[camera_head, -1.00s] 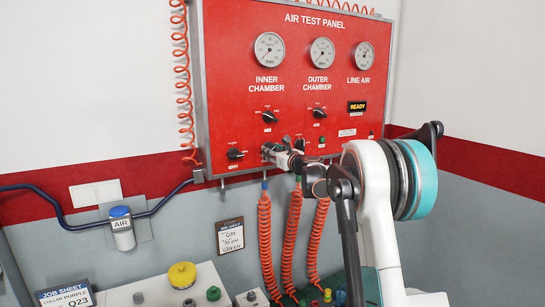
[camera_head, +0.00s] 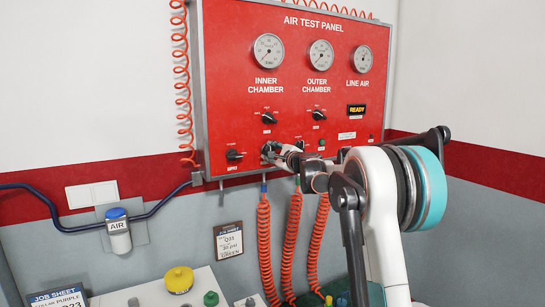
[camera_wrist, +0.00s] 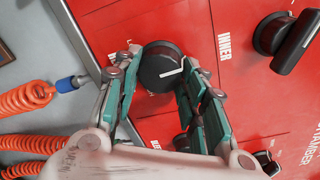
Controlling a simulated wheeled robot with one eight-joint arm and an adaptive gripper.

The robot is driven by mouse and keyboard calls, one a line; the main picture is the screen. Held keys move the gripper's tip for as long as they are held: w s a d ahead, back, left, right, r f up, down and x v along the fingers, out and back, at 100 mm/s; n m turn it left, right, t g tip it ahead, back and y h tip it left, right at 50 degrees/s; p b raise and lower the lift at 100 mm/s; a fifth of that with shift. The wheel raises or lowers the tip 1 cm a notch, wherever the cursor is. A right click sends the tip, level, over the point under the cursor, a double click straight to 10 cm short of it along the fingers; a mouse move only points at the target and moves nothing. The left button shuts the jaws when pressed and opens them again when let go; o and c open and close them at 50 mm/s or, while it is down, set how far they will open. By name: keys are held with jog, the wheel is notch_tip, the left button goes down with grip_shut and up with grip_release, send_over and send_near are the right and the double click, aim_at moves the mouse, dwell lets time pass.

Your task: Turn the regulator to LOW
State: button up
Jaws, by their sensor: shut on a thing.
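The air test panel (camera_head: 225,90) is a red board on the wall. My gripper (camera_wrist: 165,62) is at its lower edge, its two green-padded fingers either side of a round black regulator knob (camera_wrist: 160,68) and shut on it. The knob has a white pointer line, which points to the right in the wrist view. In the head view my gripper (camera_head: 271,151) largely hides this knob. The markings around it are too small or covered, so I cannot read its setting.
Another black knob (camera_head: 234,155) sits left of my gripper. Two more knobs, inner (camera_head: 269,118) and outer (camera_head: 319,115), sit above. Orange coiled hoses (camera_head: 264,240) hang just below the panel. A lit READY display (camera_head: 357,109) is at right.

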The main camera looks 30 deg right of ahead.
jog(key=n+b, duration=0.1)
jog(key=n, duration=0.5)
jog(key=n+h+b, duration=0.1)
jog(key=n, duration=0.6)
jog(key=n+b, duration=0.1)
jog(key=n, duration=0.5)
jog(key=shift+a+r+t, duration=0.1)
jog(key=shift+a+t, duration=0.15)
jog(key=shift+t, duration=0.05)
jog(key=n, duration=0.6)
jog(key=shift+n+b, duration=0.3)
jog(key=shift+b, duration=0.05)
jog(key=o, duration=1.1)
jog(key=shift+c, duration=0.2)
